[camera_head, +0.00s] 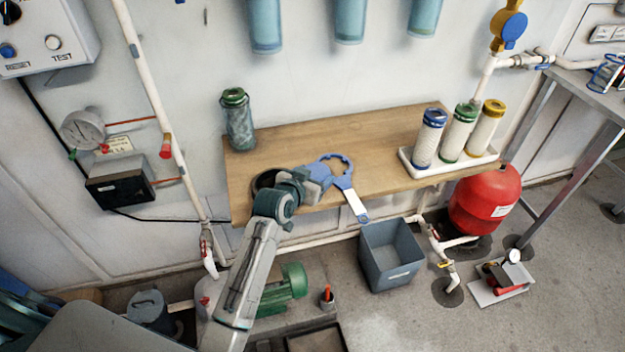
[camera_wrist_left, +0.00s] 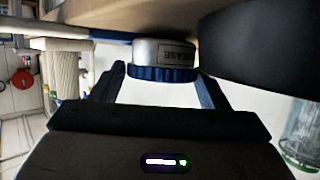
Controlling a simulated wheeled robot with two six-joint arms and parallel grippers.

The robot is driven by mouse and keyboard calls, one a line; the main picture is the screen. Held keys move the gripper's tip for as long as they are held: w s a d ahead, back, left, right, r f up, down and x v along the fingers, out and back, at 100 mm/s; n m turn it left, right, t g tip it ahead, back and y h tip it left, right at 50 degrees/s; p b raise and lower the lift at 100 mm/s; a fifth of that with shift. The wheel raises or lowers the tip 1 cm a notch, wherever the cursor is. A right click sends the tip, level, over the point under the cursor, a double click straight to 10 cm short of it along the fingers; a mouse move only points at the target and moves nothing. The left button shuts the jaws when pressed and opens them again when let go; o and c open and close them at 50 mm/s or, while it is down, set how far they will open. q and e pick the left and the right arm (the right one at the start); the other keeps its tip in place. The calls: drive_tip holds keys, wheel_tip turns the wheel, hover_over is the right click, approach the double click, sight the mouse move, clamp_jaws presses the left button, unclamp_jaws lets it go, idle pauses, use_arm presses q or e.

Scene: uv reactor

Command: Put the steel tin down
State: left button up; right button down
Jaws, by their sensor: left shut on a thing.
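The steel tin (camera_wrist_left: 165,53) has a blue ribbed lid and a label reading GREASE. It shows between the two fingers of my left gripper (camera_wrist_left: 163,77), in the inverted left wrist view. My right gripper is not in view.
A black ring-shaped thing (camera_head: 264,181) lies just left of my gripper, and a blue ring wrench (camera_head: 343,182) just right. A green-capped canister (camera_head: 238,122) stands back left. A white tray (camera_head: 450,171) holds three filters. A grey bin (camera_head: 390,255) stands below.

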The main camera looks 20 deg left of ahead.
use_arm(q)
drive_tip(key=shift+s+f, duration=0.2)
drive_tip(key=shift+f, duration=0.2)
drive_tip(key=o, duration=0.9)
drive_tip(key=shift+o, duration=1.1)
drive_tip(key=b+v, duration=0.1)
drive_tip(key=v, duration=1.1)
drive_tip(key=shift+r, duration=0.25)
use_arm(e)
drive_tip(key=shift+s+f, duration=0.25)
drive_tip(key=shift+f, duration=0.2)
use_arm(q)
drive_tip(key=shift+w+f, duration=0.1)
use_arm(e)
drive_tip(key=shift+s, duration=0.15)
